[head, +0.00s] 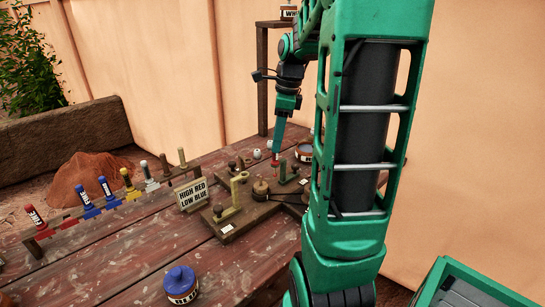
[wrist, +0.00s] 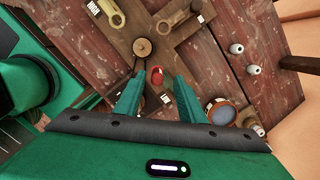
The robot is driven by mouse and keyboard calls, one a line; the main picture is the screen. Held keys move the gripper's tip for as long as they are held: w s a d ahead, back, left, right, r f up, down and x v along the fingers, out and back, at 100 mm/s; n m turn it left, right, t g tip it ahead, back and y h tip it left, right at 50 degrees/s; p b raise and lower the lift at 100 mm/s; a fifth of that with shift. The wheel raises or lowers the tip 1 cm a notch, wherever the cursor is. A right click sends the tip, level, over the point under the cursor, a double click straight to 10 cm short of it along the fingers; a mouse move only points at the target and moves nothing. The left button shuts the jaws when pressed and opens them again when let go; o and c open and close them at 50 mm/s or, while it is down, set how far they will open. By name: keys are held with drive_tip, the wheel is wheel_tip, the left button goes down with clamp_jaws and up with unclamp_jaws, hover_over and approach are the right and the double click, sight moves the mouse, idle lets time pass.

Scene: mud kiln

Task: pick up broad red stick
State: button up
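In the wrist view a short red piece (wrist: 156,76), probably the top of the broad red stick, shows between my fingertips. It is seen end-on, so its length and any label are hidden. My gripper (wrist: 157,80) is open, with a gap on either side of the red piece. In the head view my gripper (head: 276,147) points down over the wooden fixture on the table. A small patch of red (head: 275,161) shows just below its fingertips. Another red stick (head: 34,216), labelled FINE, leans in the rack at the far left.
The rack (head: 120,203) also holds blue, yellow, white and brown sticks. A sign (head: 191,194) reads HIGH RED LOW BLUE. A yellow-green bracket (head: 239,187) and wooden knob (head: 261,188) stand near my gripper. A blue-lidded jar (head: 180,284) is in front.

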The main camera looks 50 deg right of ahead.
sight(273, 161)
drive_tip(key=shift+w+a+f, duration=0.1)
drive_tip(key=shift+a+f, duration=0.1)
drive_tip(key=shift+f, duration=0.95)
drive_tip(key=shift+a+f, duration=0.2)
drive_tip(key=shift+f, duration=0.9)
clamp_jaws()
drive_tip(key=shift+r, duration=0.1)
wheel_tip(273, 161, up, 10)
drive_tip(key=shift+f, duration=0.1)
